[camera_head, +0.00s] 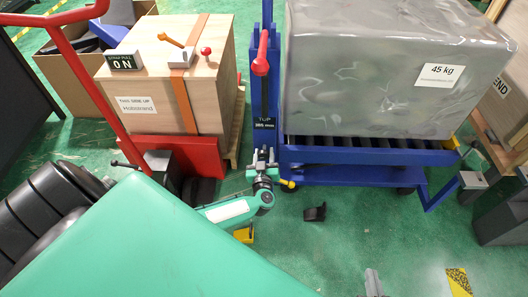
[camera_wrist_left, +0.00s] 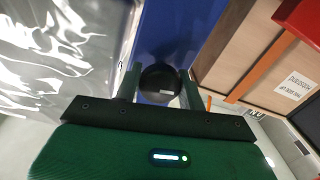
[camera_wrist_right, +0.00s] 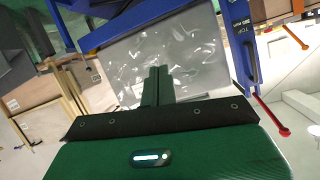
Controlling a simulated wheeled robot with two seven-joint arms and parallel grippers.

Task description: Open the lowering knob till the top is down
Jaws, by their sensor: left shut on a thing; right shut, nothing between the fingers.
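The blue lift cart (camera_head: 350,174) has a roller top (camera_head: 370,143) that bears a big wrapped load marked 45 kg (camera_head: 390,70). A plate on its blue mast (camera_head: 243,90) reads TOP and a number in mm. My left gripper (camera_head: 263,160) is low in front of the mast. In the left wrist view its fingers (camera_wrist_left: 160,82) are shut on a dark round knob (camera_wrist_left: 159,78) against the blue post. The head view mostly hides this knob. My right gripper (camera_wrist_right: 157,86) is shut and empty, apart from the cart; its tips show at the bottom of the head view (camera_head: 373,283).
A red-ended lever (camera_head: 261,58) stands on the mast. Left is a red truck (camera_head: 180,153) with a strapped wooden crate (camera_head: 165,80). A small black part (camera_head: 315,213) lies on the green floor. More boxes stand at right. Floor in front of the cart is mostly clear.

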